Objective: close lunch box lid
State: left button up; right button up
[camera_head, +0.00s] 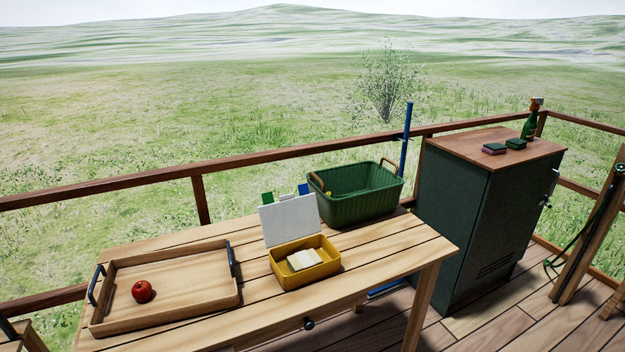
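A yellow lunch box (311,274) stands on the wooden table, right of the table's middle. Its white lid (289,221) stands open, raised upright along the back edge. A pale sandwich-like item (304,259) lies inside the box. Neither of my grippers shows in the head view, so I cannot see whether they are open or shut.
A wooden tray (190,312) with dark handles holds a red apple (142,291), left of the box. A green basket (358,206) stands behind right. A green cabinet (456,230) stands right of the table (391,262). Bare tabletop lies in front of the box.

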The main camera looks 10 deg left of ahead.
aim_at(291, 217)
jog(key=i+l, duration=0.45)
jog(key=l, duration=0.25)
jog(key=i+l+u, duration=0.15)
jog(key=u, duration=0.25)
jog(key=i+l+u, duration=0.1)
jog(key=l+u, duration=0.3)
